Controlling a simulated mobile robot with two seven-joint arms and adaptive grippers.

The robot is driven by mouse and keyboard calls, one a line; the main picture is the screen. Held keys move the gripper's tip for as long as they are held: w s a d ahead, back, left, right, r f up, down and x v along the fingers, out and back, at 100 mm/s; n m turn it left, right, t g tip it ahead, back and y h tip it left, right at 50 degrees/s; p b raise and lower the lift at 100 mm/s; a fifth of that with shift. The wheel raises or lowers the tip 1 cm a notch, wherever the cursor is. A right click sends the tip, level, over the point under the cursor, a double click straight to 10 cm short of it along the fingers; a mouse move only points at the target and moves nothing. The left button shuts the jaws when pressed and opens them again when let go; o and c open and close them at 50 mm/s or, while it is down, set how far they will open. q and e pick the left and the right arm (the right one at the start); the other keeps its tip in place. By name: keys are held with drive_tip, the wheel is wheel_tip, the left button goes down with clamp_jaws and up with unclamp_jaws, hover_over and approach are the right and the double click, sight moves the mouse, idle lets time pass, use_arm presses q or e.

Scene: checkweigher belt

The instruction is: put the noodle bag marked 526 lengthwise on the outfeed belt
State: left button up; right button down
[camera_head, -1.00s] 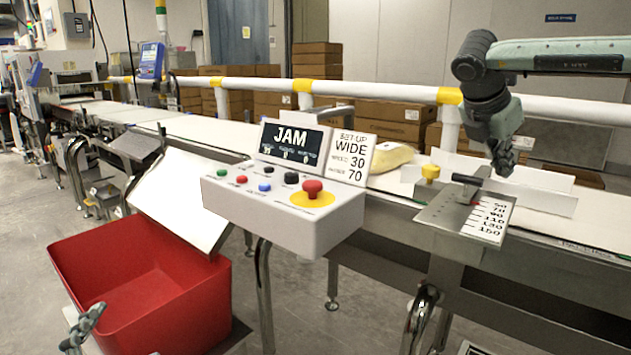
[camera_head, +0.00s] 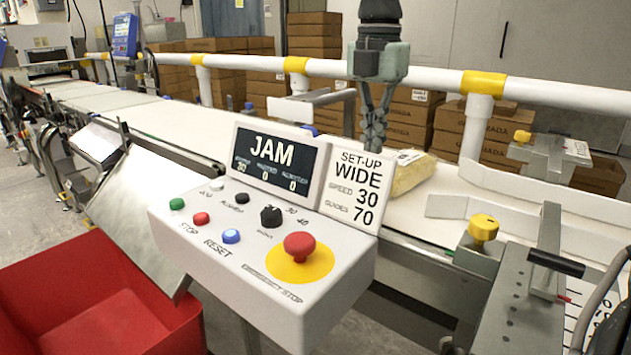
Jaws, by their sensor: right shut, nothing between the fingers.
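A pale yellow noodle bag (camera_head: 408,174) with a white label lies on the belt behind the control panel, partly hidden by the set-up card. I cannot read a number on it. My right gripper (camera_head: 374,142) points down, shut and empty, just left of the bag in the picture; its tips are close to the panel's top edge, and I cannot tell whether they touch anything. The pale belt (camera_head: 160,118) runs on to the far left and is bare there. My left gripper is not in view.
The control panel (camera_head: 265,255) reads JAM and stands in front of the belt. White guide rails (camera_head: 480,207) lie right of the bag. A white pipe rail (camera_head: 400,75) runs behind the belt. A red bin (camera_head: 75,310) stands at the lower left.

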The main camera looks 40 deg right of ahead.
drive_tip(key=f, duration=0.9)
drive_tip(key=shift+w+a+f, duration=0.2)
drive_tip(key=shift+a+f, duration=0.1)
drive_tip(key=shift+f, duration=0.05)
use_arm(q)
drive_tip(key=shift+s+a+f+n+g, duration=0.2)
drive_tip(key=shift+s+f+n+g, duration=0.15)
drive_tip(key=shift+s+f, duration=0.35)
